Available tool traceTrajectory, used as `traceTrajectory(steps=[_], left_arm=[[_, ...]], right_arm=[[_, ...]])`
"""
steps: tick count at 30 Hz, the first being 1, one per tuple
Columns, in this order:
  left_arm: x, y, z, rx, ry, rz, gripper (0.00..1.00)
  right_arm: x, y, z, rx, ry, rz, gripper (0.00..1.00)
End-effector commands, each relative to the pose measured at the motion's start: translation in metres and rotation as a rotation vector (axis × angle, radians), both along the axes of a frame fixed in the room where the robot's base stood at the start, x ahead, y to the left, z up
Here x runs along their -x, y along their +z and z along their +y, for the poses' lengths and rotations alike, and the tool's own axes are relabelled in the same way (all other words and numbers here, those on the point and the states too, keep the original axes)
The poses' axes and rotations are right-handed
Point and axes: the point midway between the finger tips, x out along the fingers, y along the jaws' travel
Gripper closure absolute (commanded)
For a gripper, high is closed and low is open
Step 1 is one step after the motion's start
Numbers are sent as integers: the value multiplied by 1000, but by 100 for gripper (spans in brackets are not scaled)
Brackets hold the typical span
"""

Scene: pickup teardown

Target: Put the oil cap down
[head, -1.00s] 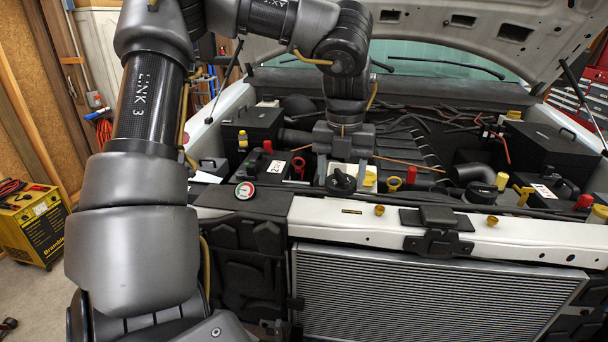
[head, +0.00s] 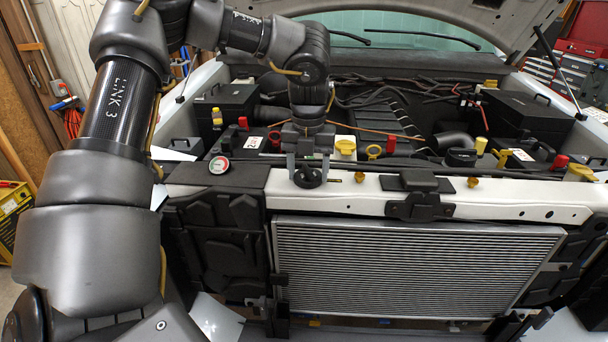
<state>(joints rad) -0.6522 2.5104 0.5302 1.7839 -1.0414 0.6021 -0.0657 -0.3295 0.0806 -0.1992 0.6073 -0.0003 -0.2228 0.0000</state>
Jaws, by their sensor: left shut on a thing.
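My left gripper (head: 308,168) points down at the front of the engine bay, just left of the picture's middle. It is shut on the oil cap (head: 307,178), a dark round cap seen between the two finger tips. The cap shows in front of the white front crossmember (head: 360,197); whether it touches the crossmember or hangs above it I cannot tell. My right gripper is out of view.
A round gauge (head: 219,165) lies left of the gripper on the black panel. A yellow cap (head: 345,146) on a white part stands right behind the gripper. The black latch (head: 418,197) sits to the right on the crossmember, above the radiator (head: 415,265).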

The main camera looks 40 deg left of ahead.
Motion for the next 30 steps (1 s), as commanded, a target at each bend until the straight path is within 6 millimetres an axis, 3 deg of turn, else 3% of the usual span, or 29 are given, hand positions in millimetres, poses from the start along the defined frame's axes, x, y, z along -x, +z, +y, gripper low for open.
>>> traceTrajectory(steps=[3,4,9,13,20,25,30], left_arm=[[-3,1,-2,-1,-4,1,63],[-3,1,-2,0,-4,1,39],[-1,1,-1,0,0,1,20],[0,1,1,-1,2,1,20],[-1,8,1,-2,3,-1,20],[-1,36,1,-3,4,-6,20],[-1,77,1,0,4,-4,20]], right_arm=[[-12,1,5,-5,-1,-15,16],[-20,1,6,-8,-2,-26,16],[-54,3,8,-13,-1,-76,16],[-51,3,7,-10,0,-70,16],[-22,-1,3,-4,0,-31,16],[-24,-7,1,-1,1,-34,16],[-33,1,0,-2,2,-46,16]])
